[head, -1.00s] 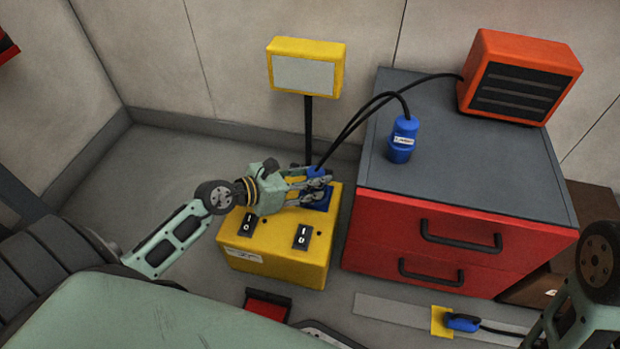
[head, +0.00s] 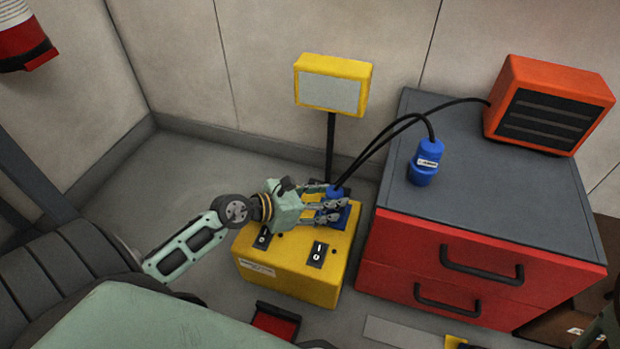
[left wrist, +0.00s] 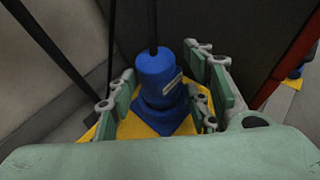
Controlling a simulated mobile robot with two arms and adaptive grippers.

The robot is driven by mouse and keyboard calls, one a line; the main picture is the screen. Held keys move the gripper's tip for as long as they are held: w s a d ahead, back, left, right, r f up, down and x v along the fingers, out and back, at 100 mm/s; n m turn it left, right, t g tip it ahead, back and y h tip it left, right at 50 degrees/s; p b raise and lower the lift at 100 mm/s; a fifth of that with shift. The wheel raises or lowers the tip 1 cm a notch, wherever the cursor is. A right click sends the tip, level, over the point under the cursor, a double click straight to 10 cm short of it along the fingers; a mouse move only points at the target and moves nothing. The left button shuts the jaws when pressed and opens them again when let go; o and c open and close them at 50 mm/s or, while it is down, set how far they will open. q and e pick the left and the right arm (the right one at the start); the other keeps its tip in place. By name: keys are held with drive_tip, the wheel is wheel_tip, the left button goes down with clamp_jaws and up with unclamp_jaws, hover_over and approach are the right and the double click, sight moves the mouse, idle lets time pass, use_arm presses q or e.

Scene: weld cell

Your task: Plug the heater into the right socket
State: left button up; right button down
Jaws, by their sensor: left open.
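The orange heater (head: 548,105) stands on the grey-topped red cabinet, with a black cable running left from it. The yellow power box (head: 290,270) on the floor has a blue square socket (head: 342,216) at its right rear. A blue plug (head: 335,192) with a black cable on top is upright at this socket; in the left wrist view the plug (left wrist: 157,75) stands on the blue base, apparently seated. My left gripper (head: 332,209) is open, its fingers on either side of the plug. The gripper hides the box's left rear. My right gripper is out of view.
A second blue plug (head: 426,160) stands upright on the cabinet top (head: 480,190); its cable joins the other near the box. A yellow-framed panel (head: 332,84) on a black post rises behind the box. A red-and-black object (head: 275,322) lies on the floor in front.

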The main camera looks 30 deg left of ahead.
use_arm(q)
drive_tip(key=v, duration=1)
drive_tip(key=shift+p, duration=0.35)
drive_tip(key=shift+s+a, duration=0.1)
drive_tip(key=shift+s, duration=0.05)
idle(0.5)
